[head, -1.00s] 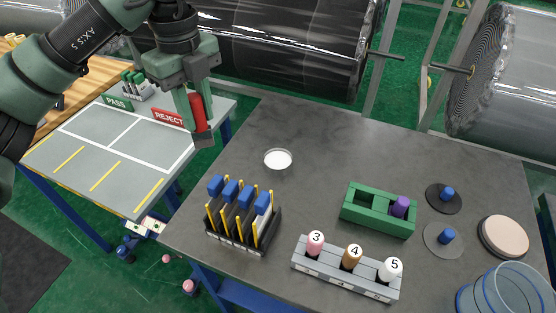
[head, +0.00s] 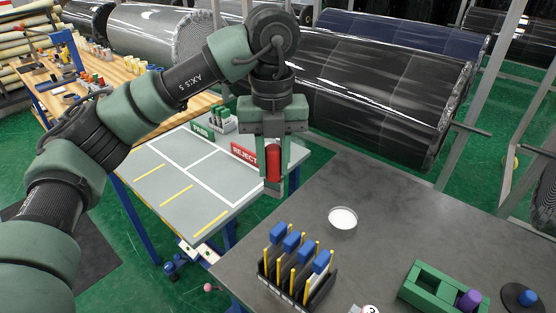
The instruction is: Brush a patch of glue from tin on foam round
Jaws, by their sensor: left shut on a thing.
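My left gripper (head: 273,184) is shut on a red cylindrical thing (head: 273,162), held upright between the fingers. Its lower end is not clear, so I cannot tell whether it is a brush. The gripper is above the gap between the dark grey table (head: 375,195) and the lighter table, left of and behind a shallow round white dish (head: 343,218). The dish may be the glue tin. The foam round is outside the picture now. My right gripper is not in view.
A black rack (head: 296,287) with yellow posts and blue-topped pieces stands in front of the dish. A green block (head: 430,286) holds a purple piece (head: 468,299). The lighter table (head: 180,190) has PASS (head: 201,130) and REJECT (head: 243,154) signs. Large wrapped rolls (head: 375,90) lie behind.

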